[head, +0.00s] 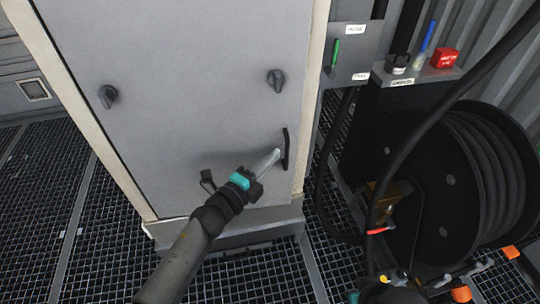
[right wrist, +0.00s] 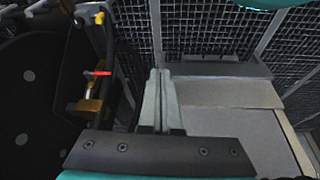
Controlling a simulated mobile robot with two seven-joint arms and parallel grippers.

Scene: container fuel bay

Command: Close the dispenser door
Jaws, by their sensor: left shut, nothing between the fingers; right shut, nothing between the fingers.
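The dispenser door (head: 190,100) is a large grey panel on the cabinet in the head view. It lies flush or nearly flush in the cream frame; a small gap cannot be told. It has a black upright handle (head: 285,148) at its right edge and two dark knobs, left (head: 108,96) and right (head: 276,80). My left gripper (head: 277,154) is shut and empty, its tips just left of the handle; contact cannot be told. My right gripper (right wrist: 159,75) is shut and empty in the right wrist view, low over the floor beside the cabinet.
A black hose reel (head: 450,180) stands right of the cabinet, with a red-handled brass valve (head: 380,231) near its base. A shelf (head: 420,75) above it holds a red box (head: 445,58). A black hose crosses in front. The floor is metal grating (head: 40,200).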

